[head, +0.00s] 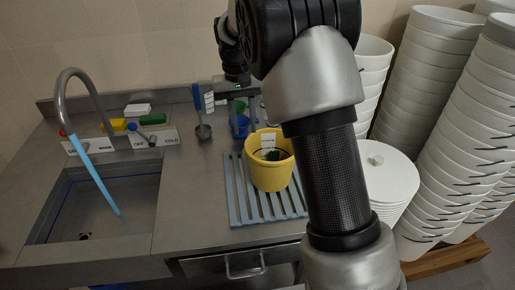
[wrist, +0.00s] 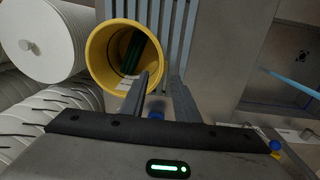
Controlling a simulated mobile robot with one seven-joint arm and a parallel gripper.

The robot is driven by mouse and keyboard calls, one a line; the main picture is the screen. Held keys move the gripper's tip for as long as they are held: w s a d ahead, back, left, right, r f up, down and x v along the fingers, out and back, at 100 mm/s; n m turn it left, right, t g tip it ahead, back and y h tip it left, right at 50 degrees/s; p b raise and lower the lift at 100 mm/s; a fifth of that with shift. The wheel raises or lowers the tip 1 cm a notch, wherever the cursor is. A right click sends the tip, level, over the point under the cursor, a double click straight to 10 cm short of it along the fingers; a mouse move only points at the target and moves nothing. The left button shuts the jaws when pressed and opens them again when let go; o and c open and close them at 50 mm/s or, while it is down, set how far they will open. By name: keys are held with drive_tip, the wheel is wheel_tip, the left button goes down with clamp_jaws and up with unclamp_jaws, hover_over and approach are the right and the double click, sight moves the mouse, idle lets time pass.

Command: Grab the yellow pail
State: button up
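The yellow pail (head: 271,176) stands upright on a slatted blue-grey rack (head: 236,200) right of the sink. Something dark green and a whitish piece show inside it. In the wrist view the pail (wrist: 97,71) is at upper left, its round mouth facing the camera. My gripper (head: 241,118) is behind the pail in the head view, its fingers pointing down. In the wrist view my gripper (wrist: 162,78) has its fingers apart with nothing held between them. The left finger overlaps the pail's near right rim; the right finger is outside it. I cannot tell whether they touch.
A blue cup (head: 239,127) is just behind my fingers. Tall stacks of white buckets (head: 462,150) crowd the right. The counter between sink and rack is clear.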

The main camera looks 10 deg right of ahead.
drive_tip(key=f, duration=0.6)
drive_tip(key=d+f+p, duration=0.1)
drive_tip(key=f, duration=1)
drive_tip(key=shift+d+f+p, duration=0.15)
drive_tip(key=shift+f+p, duration=0.2)
clamp_jaws()
